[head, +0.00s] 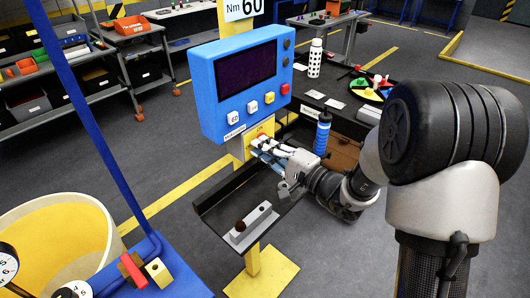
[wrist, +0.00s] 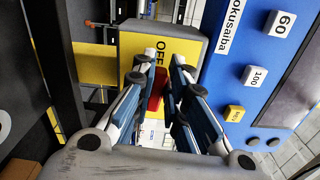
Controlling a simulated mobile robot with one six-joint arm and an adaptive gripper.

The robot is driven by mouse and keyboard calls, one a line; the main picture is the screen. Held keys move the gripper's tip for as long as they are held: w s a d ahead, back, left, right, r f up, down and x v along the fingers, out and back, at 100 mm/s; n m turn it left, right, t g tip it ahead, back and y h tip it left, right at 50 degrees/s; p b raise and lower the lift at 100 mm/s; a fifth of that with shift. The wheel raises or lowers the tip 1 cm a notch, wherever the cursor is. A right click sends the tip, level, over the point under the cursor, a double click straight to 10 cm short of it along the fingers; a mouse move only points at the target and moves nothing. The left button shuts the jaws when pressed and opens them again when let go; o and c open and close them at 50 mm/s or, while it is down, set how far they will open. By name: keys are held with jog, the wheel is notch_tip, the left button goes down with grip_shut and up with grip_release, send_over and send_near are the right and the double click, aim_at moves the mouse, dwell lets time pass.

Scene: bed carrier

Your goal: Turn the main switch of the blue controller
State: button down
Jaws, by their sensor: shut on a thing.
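The blue controller (head: 233,93) stands on a yellow post, with a dark screen and several small buttons. Below it is a yellow switch box (head: 251,143), which fills the middle of the wrist view (wrist: 191,43) and carries an "OFF" label. The main switch is red; it shows in the wrist view (wrist: 156,92) between my fingers, and a bit of it shows in the head view (head: 262,136). My gripper (head: 265,146) is at the front of the box, its fingers (wrist: 161,76) closed on the red switch from both sides. The fingers hide part of the switch.
A black tray (head: 213,195) on the yellow post sits below the box, holding a grey block (head: 254,227) with a dark knob. A blue bottle-like tool (head: 322,134) stands close behind my gripper. A dark table with a white spotted bottle (head: 315,58) is behind.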

jog(key=shift+f+n, duration=0.1)
jog(key=shift+n, duration=0.5)
jog(key=c, duration=1.6)
grip_release()
jog(key=v, duration=1.2)
jog(key=shift+a, duration=0.1)
